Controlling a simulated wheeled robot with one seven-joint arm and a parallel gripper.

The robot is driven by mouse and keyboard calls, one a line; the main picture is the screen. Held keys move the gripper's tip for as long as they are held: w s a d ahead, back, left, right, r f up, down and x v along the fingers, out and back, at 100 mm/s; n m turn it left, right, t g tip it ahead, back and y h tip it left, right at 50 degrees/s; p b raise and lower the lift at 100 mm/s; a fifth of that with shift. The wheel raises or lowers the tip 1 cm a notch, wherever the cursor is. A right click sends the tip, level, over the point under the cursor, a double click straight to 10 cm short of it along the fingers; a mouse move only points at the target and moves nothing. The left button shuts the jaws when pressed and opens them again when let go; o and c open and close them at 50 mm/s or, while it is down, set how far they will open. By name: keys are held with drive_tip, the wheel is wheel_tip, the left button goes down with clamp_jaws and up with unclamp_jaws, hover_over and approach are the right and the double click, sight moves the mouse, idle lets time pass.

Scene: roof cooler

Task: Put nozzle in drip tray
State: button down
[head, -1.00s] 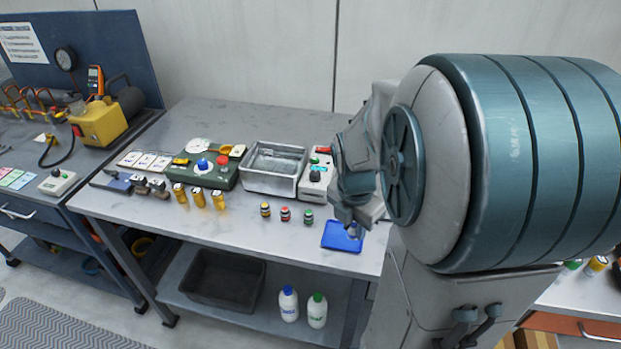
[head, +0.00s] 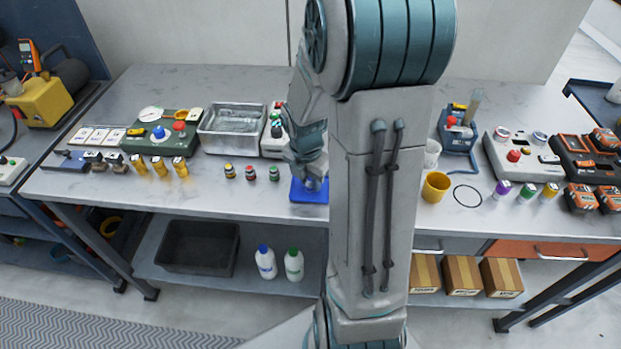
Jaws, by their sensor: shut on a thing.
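My gripper (head: 308,172) points down just above a small blue tray (head: 309,196) near the front edge of the bench. It is shut on a small pale piece, which I take to be the nozzle; the jaws and the tight view hide most of it. I cannot tell whether the piece touches the blue tray. This flat blue tray may be the drip tray, but no label shows. A deeper metal pan (head: 232,148) stands behind and to the left, and a black tray (head: 198,248) lies on the lower shelf.
Small capped bottles (head: 251,173) stand left of my gripper. A grey box (head: 276,136) with buttons is behind it. A yellow cup (head: 435,187) stands to the right, past my arm. Bare bench front lies between the bottles and the edge.

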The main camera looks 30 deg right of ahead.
sight(307, 186)
drive_tip(key=shift+f, duration=0.15)
drive_tip(key=c, duration=1.2)
unclamp_jaws()
wheel_tip(307, 186, up, 12)
drive_tip(key=a+p, duration=0.1)
drive_tip(key=s+a+r+m+t, duration=0.1)
drive_tip(key=s+a+m, duration=0.4)
drive_tip(key=m, duration=0.6)
drive_tip(key=s+a+r+m+t+y, duration=0.1)
drive_tip(key=s+a+r+m, duration=0.1)
drive_tip(key=s+a+m, duration=0.4)
drive_tip(key=shift+s+r+m, duration=0.35)
drive_tip(key=shift+s+m, duration=0.35)
drive_tip(key=shift+m, duration=2.1)
